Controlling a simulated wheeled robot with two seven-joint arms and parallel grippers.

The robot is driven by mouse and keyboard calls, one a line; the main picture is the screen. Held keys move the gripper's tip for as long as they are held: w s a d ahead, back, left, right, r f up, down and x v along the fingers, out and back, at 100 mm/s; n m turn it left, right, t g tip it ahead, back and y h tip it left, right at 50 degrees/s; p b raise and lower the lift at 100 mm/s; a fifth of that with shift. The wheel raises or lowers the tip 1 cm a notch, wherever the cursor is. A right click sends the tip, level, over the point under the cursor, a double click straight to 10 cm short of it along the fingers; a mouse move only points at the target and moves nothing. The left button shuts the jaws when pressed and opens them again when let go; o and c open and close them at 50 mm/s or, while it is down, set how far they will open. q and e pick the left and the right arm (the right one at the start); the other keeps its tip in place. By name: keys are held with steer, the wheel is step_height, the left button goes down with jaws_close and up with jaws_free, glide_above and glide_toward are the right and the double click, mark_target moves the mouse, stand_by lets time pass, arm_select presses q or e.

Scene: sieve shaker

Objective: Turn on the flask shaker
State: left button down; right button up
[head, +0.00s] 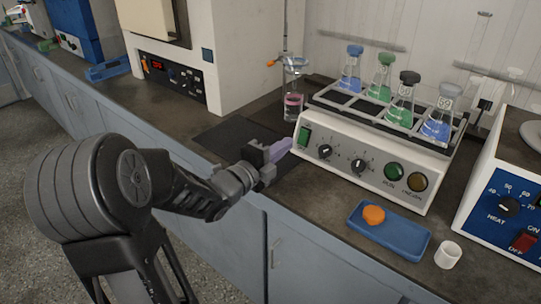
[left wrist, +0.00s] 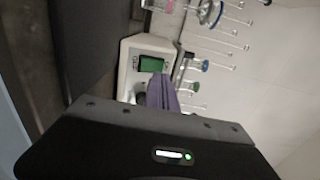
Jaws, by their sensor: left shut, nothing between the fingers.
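The flask shaker (head: 356,163) is a white box on the bench with several flasks of blue and green liquid in the rack on top. Its front has a green rocker switch (head: 304,136) at the left end, two black knobs, and a green and an amber round light. My left gripper (head: 284,149) is shut and empty, with purple fingers just left of and below the switch in the head view. In the left wrist view the green switch (left wrist: 150,64) shows just beyond the purple fingertips (left wrist: 162,92). Whether the fingertips touch the panel is unclear. My right gripper is not in view.
A blue tray (head: 412,243) with an orange object (head: 374,215) lies in front of the shaker, beside a white cup (head: 448,254). A blue-fronted heater (head: 506,205) stands at right. A glass vessel (head: 293,100) with pink liquid stands behind the gripper.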

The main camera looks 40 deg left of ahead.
mark_target(303, 132)
arm_select(q)
steer(key=w, duration=0.5)
steer(key=shift+w+a, duration=0.1)
steer(key=shift+w, duration=0.05)
